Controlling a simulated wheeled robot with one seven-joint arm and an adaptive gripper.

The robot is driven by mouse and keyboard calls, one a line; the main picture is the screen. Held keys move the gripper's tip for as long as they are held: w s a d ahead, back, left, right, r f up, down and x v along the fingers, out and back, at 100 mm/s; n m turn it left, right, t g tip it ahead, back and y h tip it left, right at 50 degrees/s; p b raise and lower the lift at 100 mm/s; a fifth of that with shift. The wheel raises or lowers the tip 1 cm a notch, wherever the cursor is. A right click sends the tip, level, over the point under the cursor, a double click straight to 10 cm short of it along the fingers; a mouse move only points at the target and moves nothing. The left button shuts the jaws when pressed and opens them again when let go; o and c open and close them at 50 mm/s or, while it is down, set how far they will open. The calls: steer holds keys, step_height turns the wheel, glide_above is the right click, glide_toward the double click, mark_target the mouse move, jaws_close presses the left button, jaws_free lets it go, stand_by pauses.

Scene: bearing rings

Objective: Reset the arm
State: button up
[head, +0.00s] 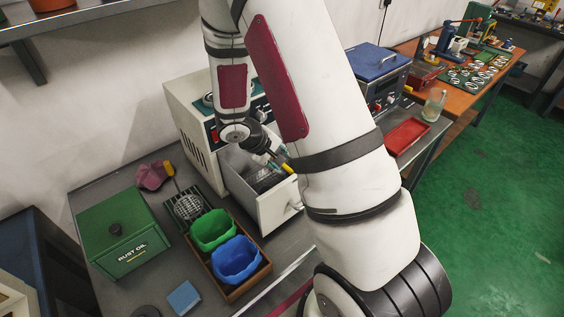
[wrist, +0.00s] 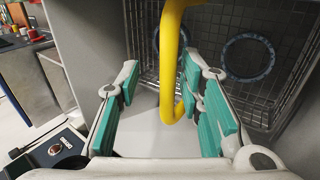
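My gripper (wrist: 165,100) shows in the wrist view with its two teal-padded fingers spread apart. A yellow handle (wrist: 172,45) runs down between them, closer to the right finger, with a clear gap to the left finger. Beyond it is a wire basket (wrist: 285,65) with dark rings (wrist: 249,57) in it. In the head view my gripper (head: 274,157) is low over the open drawer (head: 277,212) of a white machine (head: 190,125), beside the yellow handle (head: 287,168). My arm hides part of the drawer's right side.
Left of the drawer are a green rust oil box (head: 118,236), a wooden tray (head: 265,268) with green (head: 212,230) and blue (head: 236,260) liners, and a wire rack (head: 187,207). A blue-topped machine (head: 377,64) and red tray (head: 407,135) stand to the right. Green floor lies open at far right.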

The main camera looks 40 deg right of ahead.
step_height(320, 180, up, 10)
steer(key=p, duration=0.4)
stand_by(0.6)
stand_by(0.4)
steer(key=s+a+r+m+t+y, duration=0.1)
steer(key=s+a+r, duration=0.25)
steer(key=r, duration=0.45)
steer(key=s+a+r+t+y, duration=0.1)
steer(key=s+a+r, duration=0.25)
steer(key=r, duration=0.45)
steer(key=s+a+r+t+y, duration=0.1)
steer(key=s+a+r+y, duration=0.1)
steer(key=s+a+r, duration=0.2)
steer(key=s+a+r+t+y, duration=0.2)
steer(key=s+a+r, duration=0.3)
steer(key=s, duration=0.6)
steer(key=shift+s+a+r+n+y, duration=0.15)
steer(key=shift+s+a+n+y, duration=0.2)
steer(key=shift+a, duration=0.7)
steer(key=shift+w, duration=0.1)
